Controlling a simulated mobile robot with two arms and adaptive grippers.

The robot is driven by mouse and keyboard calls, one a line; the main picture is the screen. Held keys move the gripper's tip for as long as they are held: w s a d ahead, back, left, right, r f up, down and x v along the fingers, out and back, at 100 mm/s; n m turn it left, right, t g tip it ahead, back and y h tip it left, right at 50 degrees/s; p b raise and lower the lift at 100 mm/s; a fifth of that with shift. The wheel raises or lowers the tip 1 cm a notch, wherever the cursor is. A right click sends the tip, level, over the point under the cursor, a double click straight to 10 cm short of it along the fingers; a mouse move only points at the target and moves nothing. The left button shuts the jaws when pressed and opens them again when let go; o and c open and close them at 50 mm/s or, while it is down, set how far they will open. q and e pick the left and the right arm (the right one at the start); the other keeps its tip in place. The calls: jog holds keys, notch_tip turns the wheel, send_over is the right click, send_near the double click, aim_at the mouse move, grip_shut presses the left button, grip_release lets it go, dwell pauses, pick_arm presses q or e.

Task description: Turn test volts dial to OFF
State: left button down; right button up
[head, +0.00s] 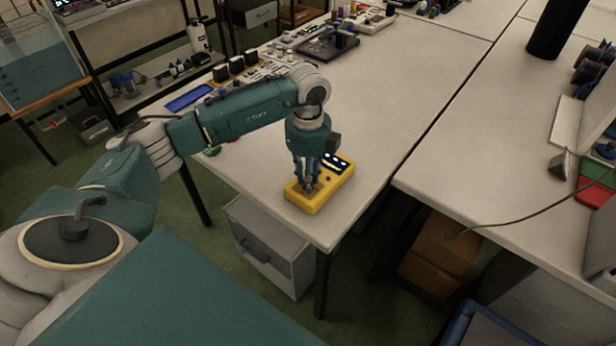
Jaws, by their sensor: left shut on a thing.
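A yellow box-shaped tester (338,188) lies near the front corner of the white table, with a dark panel and light displays (333,160) at its far end. My left gripper (310,188) points straight down onto the tester's near half. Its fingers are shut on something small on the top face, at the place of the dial. The fingers cover the dial, so its marks and setting cannot be read. My right gripper is not in view.
The white table (380,110) is clear right of the tester. Small parts and a blue tray (188,97) lie along its left edge. A second table (510,160) stands to the right across a narrow gap. A grey drawer cabinet (268,245) stands below.

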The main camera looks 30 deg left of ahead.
pick_arm(q)
jog(key=n, duration=0.3)
jog(key=shift+w+r+n, duration=0.1)
jog(key=shift+r+n, duration=0.05)
jog(key=shift+n, duration=0.25)
jog(key=n+p, duration=0.1)
jog(key=n, duration=0.2)
jog(key=shift+n, duration=0.3)
jog(key=n+p, duration=0.1)
jog(key=n, duration=0.2)
jog(key=shift+n, duration=0.3)
jog(key=shift+r+n+p, duration=0.15)
jog(key=shift+n+p, duration=0.6)
jog(key=shift+n, duration=0.15)
jog(key=n+p, duration=0.5)
jog(key=p, duration=0.6)
jog(key=shift+r+n, duration=0.1)
jog(key=shift+n, duration=0.3)
jog(key=shift+a+f+n+p, duration=0.1)
jog(key=shift+f+n+p, duration=0.15)
jog(key=shift+n+p, duration=0.45)
jog(key=c, duration=1.5)
grip_release()
jog(key=shift+c, duration=0.2)
